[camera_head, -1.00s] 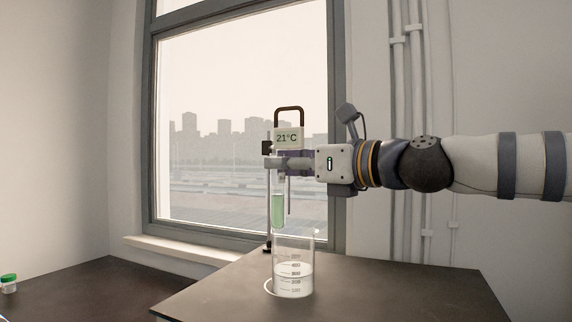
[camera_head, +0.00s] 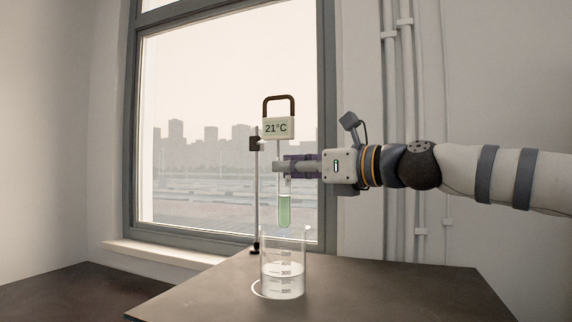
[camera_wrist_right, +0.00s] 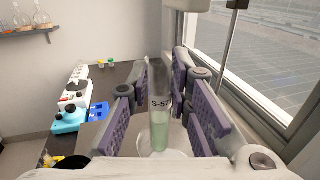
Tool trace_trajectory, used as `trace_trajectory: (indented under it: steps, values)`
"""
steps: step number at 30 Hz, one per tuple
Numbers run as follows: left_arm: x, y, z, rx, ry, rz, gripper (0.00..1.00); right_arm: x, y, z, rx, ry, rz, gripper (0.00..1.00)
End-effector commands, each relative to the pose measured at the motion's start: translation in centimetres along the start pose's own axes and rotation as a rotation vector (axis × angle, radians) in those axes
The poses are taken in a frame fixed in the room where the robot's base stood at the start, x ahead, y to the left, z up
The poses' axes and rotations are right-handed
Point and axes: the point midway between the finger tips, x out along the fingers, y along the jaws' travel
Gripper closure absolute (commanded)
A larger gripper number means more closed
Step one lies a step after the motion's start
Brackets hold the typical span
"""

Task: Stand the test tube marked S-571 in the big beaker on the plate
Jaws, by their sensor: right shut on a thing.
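My right gripper (camera_head: 286,167) is shut on a clear test tube (camera_head: 285,210) with green liquid, held upright. In the right wrist view the tube (camera_wrist_right: 160,120) stands between my purple finger pads, with a label reading "S-57" and the rest out of sight. The big beaker (camera_head: 284,262) is directly below the tube, with graduation marks and some clear liquid. The tube's rounded bottom is about level with the beaker's rim in the head view. The beaker stands on a pale round plate (camera_head: 257,291), of which only an edge shows. My left gripper is not in view.
A stand rod (camera_head: 257,200) and a 21°C thermometer display (camera_head: 276,128) with a dark handle stand close behind the tube. The dark table (camera_head: 400,290) is clear right of the beaker. The right wrist view shows blue and white equipment (camera_wrist_right: 70,115) on another bench.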

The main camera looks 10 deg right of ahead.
Motion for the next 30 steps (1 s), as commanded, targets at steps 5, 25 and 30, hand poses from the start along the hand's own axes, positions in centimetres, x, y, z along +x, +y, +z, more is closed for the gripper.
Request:
trace_trajectory:
  steps: [5,25,30]
  values:
    - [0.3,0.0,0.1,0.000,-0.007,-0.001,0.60,-0.1,0.1,-1.5,-0.001,-0.005,0.000,1.00]
    - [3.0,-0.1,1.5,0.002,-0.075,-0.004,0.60,0.0,0.0,-8.7,0.001,-0.003,0.000,1.00]
    - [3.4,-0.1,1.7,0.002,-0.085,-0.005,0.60,-0.1,0.0,-9.5,0.000,-0.005,-0.001,1.00]
